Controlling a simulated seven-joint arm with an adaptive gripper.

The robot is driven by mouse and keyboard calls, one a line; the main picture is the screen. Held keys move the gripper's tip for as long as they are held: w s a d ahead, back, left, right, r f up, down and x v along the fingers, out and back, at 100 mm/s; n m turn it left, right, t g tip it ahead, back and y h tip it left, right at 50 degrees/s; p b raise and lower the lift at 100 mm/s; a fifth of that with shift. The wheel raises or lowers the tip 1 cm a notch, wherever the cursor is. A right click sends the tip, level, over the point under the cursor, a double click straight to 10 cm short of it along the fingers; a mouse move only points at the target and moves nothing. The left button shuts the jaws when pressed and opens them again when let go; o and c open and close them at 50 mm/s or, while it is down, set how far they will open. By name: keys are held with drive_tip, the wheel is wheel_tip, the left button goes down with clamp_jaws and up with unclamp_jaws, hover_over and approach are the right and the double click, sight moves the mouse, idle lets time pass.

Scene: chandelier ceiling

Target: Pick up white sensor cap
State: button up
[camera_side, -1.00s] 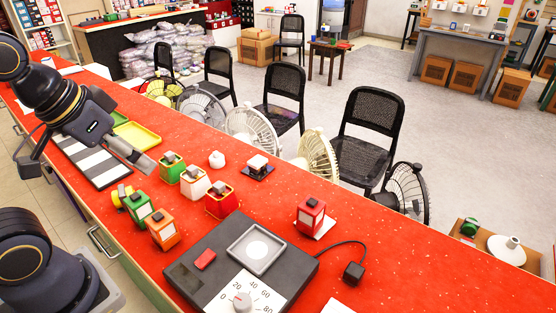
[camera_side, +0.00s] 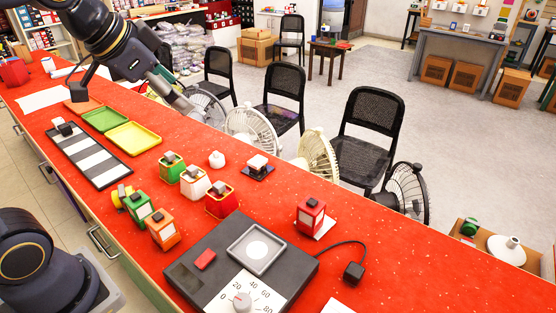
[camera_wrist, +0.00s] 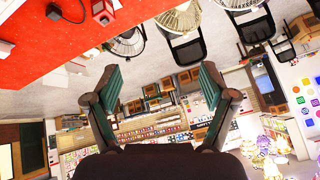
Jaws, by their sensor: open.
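A small white rounded cap (camera_side: 216,159) with a knob on top stands on the red counter, behind the row of small coloured boxes. It looks like the white sensor cap. To its right a white block (camera_side: 258,162) sits on a black base. My gripper (camera_side: 186,104) is in the air up and to the left of the cap, near the counter's far edge, and holds nothing. In the wrist view my gripper (camera_wrist: 161,82) has its two green-padded fingers wide apart with nothing between them. I cannot clearly make out the cap in that view.
Several boxes, including a white one (camera_side: 195,184) and a red one (camera_side: 220,201), stand close in front of the cap. A black scale (camera_side: 215,245) lies nearer, and a yellow tray (camera_side: 133,138) lies left. Fans (camera_side: 250,130) line the counter's far edge.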

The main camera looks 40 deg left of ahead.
drive_tip(key=w+a, duration=0.4)
drive_tip(key=w, duration=0.5)
drive_tip(key=n+g, duration=0.2)
hover_over(214, 153)
drive_tip(key=s+d, duration=0.3)
wheel_tip(214, 153, down, 17)
drive_tip(key=s+a+f+g, duration=0.1)
drive_tip(key=s+a+f, duration=0.1)
drive_tip(key=a+f, duration=0.3)
drive_tip(key=shift+n+h, duration=0.4)
drive_tip(key=x, duration=0.7)
drive_tip(key=d+x, duration=0.1)
drive_tip(key=x, duration=0.3)
drive_tip(key=shift+s+f, duration=0.2)
drive_tip(key=shift+s, duration=0.05)
drive_tip(key=shift+x, duration=3.15)
drive_tip(key=shift+s, duration=0.1)
drive_tip(key=shift+c, duration=0.3)
drive_tip(key=c, duration=0.9)
